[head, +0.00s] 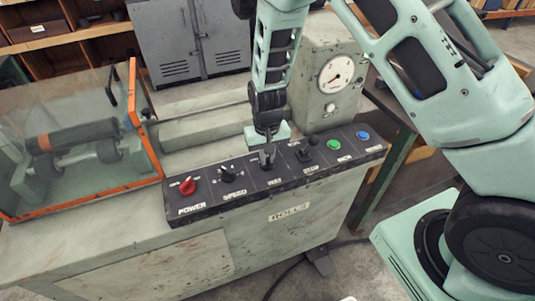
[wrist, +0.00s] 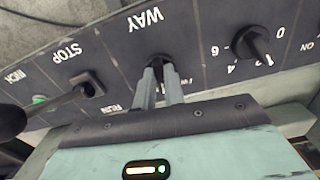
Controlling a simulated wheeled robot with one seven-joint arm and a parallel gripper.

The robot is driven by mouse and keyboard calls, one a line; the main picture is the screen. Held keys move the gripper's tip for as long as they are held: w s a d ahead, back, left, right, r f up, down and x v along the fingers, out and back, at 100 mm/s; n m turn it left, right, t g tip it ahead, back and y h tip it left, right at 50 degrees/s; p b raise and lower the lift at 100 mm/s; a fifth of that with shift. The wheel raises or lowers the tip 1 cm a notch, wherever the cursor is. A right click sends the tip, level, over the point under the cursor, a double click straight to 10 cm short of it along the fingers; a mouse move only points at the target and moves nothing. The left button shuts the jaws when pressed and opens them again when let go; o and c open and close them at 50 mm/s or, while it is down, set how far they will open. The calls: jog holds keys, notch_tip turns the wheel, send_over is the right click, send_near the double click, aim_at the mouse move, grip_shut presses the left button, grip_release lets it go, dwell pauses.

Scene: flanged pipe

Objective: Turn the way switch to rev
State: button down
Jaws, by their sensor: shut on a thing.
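The way switch (wrist: 157,62) is a small dark knob under the white WAY lettering in the wrist view. My gripper (wrist: 160,88) has its two grey fingers closed around it, one on each side. The lettering appears upside down there, and the fingers partly cover the position marks, so I cannot read the switch's setting. In the head view, my gripper (head: 267,156) points down at the middle of the black control panel (head: 220,198) and mostly hides the switch.
The speed knob (head: 228,173) and red power knob (head: 187,186) are left of my gripper. The stop/run lever (head: 306,150), green button (head: 333,145) and blue button (head: 362,135) are to its right. A gauge housing (head: 312,62) stands behind the panel, and an orange-framed guard (head: 142,125) at left.

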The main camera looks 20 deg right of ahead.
jog(key=m+p, duration=0.1)
jog(key=m, duration=0.4)
jog(key=shift+w+a+m, duration=0.1)
jog(key=shift+m, duration=0.3)
dwell(0.4)
jog(key=c, duration=1.5)
grip_release()
jog(key=shift+r, duration=0.1)
notch_tip(320, 180, up, 17)
jog(key=shift+r+b, duration=0.15)
jog(key=shift+b, duration=0.35)
